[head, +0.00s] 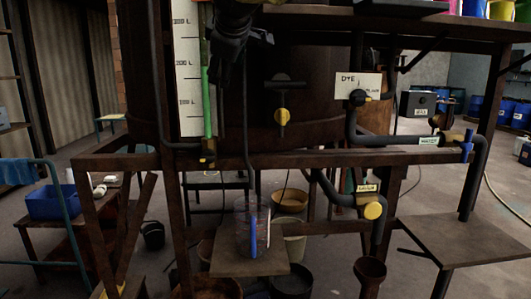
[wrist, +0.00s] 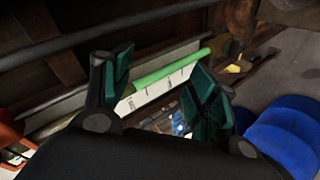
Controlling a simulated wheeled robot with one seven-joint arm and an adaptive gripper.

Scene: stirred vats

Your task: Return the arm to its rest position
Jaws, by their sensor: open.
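My gripper (wrist: 163,72) shows in the wrist view with its two green-padded fingers spread apart and nothing held between them. Behind the gap are a bright green tube (wrist: 172,68) and a white scale board. In the head view my dark arm hangs in from the top edge, in front of the large brown vat (head: 300,110), just right of the green sight tube (head: 207,100) and its white scale board (head: 187,60). The arm's upper part is cut off by the frame. From the pictures I cannot tell whether the fingers touch the tube.
A rusty frame beam (head: 300,161) crosses before the vat. A clear container (head: 253,235) holding something blue stands on a low shelf. Right are a DYE sign (head: 358,85), dark pipes and a side table (head: 465,240). A blue bin (head: 50,203) is left.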

